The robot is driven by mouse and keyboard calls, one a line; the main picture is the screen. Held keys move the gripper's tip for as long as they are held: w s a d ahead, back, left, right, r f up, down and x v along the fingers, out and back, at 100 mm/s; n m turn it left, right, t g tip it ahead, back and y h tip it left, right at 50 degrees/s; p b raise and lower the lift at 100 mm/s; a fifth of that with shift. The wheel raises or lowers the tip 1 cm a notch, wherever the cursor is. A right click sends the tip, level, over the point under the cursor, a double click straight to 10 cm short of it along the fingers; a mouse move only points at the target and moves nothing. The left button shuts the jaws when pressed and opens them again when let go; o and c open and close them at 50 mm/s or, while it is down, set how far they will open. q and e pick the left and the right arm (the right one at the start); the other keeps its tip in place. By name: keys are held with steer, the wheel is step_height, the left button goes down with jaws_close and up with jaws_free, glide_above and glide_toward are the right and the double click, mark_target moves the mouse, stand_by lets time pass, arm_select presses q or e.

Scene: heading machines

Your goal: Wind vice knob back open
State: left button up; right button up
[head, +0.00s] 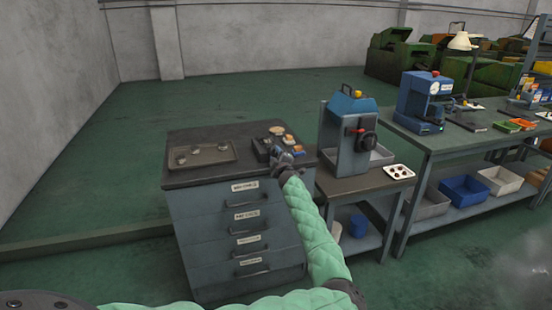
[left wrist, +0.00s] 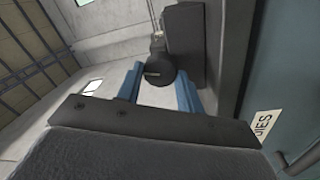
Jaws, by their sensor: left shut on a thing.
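The vice (head: 263,150) is a small dark block on top of the grey drawer cabinet, at its right end. Its black round knob (left wrist: 160,74) shows in the left wrist view between two blue fingers. My left gripper (head: 280,157) reaches the front of the vice and is shut on the knob; the gripper hides the knob in the head view. The fingers also show in the left wrist view (left wrist: 160,88), one on each side of the knob. My right gripper is not in view.
A tray (head: 228,158) with several small parts lies on the left of the cabinet (head: 215,215). Round pieces (head: 277,131) sit near the vice. A blue-topped machine (head: 349,135) stands close by on the right. The floor left of the cabinet is clear.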

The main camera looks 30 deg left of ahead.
arm_select(q)
steer(key=shift+d+f+n, duration=0.1)
steer(key=shift+f+n, duration=0.05)
steer(key=shift+n, duration=0.95)
steer(key=shift+n+b, duration=0.35)
steer(key=shift+n, duration=0.45)
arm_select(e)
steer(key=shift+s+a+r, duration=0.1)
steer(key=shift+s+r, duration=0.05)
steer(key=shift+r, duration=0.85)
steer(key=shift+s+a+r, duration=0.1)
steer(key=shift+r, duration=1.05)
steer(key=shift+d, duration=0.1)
arm_select(q)
steer(key=o, duration=1)
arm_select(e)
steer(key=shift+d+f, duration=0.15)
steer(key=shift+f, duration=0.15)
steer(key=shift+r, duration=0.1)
